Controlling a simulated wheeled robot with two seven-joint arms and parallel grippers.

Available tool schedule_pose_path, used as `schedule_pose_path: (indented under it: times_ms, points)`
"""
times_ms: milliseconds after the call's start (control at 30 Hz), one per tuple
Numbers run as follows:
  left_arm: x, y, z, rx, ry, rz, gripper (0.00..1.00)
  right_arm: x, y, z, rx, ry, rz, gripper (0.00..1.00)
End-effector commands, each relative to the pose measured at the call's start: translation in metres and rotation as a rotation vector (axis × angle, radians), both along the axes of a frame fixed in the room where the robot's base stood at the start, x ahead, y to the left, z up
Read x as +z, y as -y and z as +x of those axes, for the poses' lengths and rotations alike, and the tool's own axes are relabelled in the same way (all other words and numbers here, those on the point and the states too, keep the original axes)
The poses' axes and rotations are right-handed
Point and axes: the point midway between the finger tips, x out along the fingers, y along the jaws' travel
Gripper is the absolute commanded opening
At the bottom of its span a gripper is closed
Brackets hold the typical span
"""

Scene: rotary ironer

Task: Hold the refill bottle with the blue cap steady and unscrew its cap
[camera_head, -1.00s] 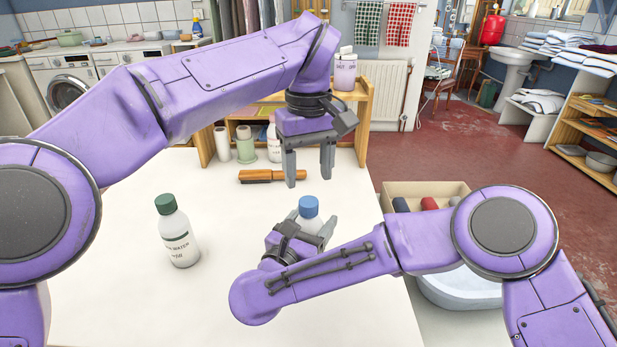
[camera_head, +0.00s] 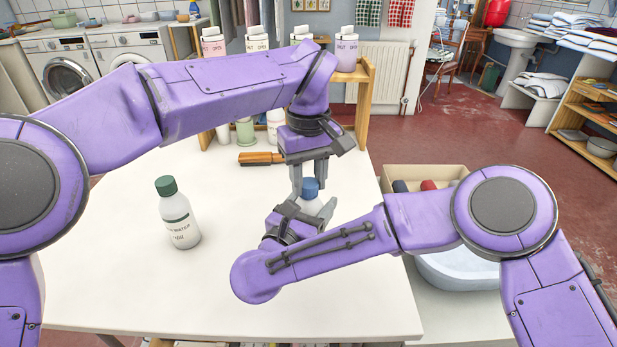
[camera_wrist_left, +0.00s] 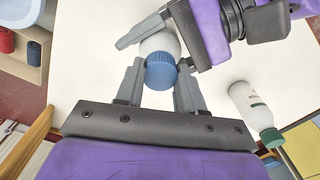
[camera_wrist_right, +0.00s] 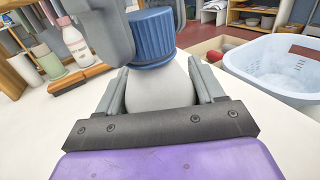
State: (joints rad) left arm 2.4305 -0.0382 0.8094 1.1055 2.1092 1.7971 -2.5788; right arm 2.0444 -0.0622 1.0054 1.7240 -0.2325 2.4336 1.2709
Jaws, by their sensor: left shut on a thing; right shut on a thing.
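The white refill bottle with the blue cap stands upright on the table; its blue cap (camera_head: 310,188) shows in the head view and its white body (camera_wrist_right: 160,86) in the right wrist view. My right gripper (camera_head: 310,212) is shut on the bottle's body from the side. My left gripper (camera_head: 311,184) comes from above and is shut on the blue cap, which also shows between its fingers in the left wrist view (camera_wrist_left: 160,71). The cap sits on the bottle's neck. Most of the bottle's body is hidden in the head view by my right gripper.
A bottle with a green cap (camera_head: 179,213) stands to the left on the white table (camera_head: 120,290). A wooden-handled brush (camera_head: 261,158) lies behind, before a wooden shelf (camera_head: 366,105). A box and a pale blue basket (camera_head: 455,275) are at the right.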

Motion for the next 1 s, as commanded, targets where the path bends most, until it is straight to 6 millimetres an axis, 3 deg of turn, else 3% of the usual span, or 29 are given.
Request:
schedule_pose_path:
  times_ms: [133, 267, 1000]
  points:
    - [-0.0001, -0.0002, -0.0001, 0.134, -0.002, -0.002, 0.01, -0.0001, 0.0001, 0.0000, 0.000, 0.000, 0.000, 0.00]
    - [0.0002, 0.0000, 0.0001, 0.467, -0.002, -0.003, 0.01, 0.0000, 0.0000, 0.0000, 0.000, 0.000, 0.000, 0.00]
    - [0.0016, -0.0008, 0.0002, 2.751, -0.002, -0.001, 0.01, -0.0001, -0.0001, -0.0003, 0.000, 0.000, 0.000, 0.00]
